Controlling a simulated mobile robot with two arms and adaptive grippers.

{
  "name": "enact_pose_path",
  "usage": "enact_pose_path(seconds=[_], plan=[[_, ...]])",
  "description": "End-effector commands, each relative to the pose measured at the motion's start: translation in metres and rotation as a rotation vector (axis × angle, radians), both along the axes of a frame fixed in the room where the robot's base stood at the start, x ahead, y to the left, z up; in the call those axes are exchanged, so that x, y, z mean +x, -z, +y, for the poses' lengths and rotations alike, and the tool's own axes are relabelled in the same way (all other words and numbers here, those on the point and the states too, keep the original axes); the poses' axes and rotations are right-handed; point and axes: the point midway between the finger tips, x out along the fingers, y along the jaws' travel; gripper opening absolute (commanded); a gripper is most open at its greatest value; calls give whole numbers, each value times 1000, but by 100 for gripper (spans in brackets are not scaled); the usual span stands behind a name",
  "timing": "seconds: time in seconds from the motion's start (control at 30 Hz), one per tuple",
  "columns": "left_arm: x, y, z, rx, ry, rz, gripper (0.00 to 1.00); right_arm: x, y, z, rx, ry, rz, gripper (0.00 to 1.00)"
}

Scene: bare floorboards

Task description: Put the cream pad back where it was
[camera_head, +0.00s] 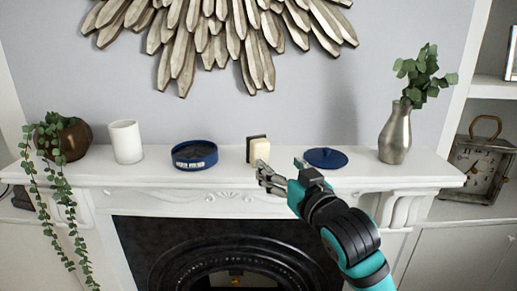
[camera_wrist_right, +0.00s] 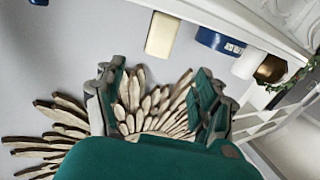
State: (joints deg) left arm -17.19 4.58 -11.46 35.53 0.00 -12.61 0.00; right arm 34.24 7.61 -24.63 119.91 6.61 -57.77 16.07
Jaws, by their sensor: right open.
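The cream pad (camera_head: 259,149) stands upright on the white mantel, with a dark block against its back left side. It also shows in the right wrist view (camera_wrist_right: 162,34), beyond the fingers. My right gripper (camera_head: 281,167) is open and empty, in front of the pad and a little to its right in the head view. Its fingers appear apart from the pad. My left gripper is not in view.
A blue round tin (camera_head: 194,157) stands left of the pad, and a blue lid (camera_head: 326,158) lies to its right. A white cup (camera_head: 126,142), a planter (camera_head: 72,139) and a metal vase (camera_head: 395,135) stand farther out on the mantel (camera_head: 225,178). A sunburst decoration (camera_head: 258,62) hangs above.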

Motion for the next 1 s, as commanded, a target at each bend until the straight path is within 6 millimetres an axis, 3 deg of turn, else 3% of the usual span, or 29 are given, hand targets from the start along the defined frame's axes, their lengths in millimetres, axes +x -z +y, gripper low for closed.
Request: enact_pose_path(seconds=[0.23, 0.53, 0.8, 1.0], plan=[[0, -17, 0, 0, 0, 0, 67, 46, -2, 19, -2, 1, 1, 71], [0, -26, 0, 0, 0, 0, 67, 67, -3, 27, 0, 1, 1, 71], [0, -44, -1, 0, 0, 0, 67, 103, -4, 40, 1, 1, 1, 71], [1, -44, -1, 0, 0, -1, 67, 109, -1, 42, 0, 1, -1, 71]])
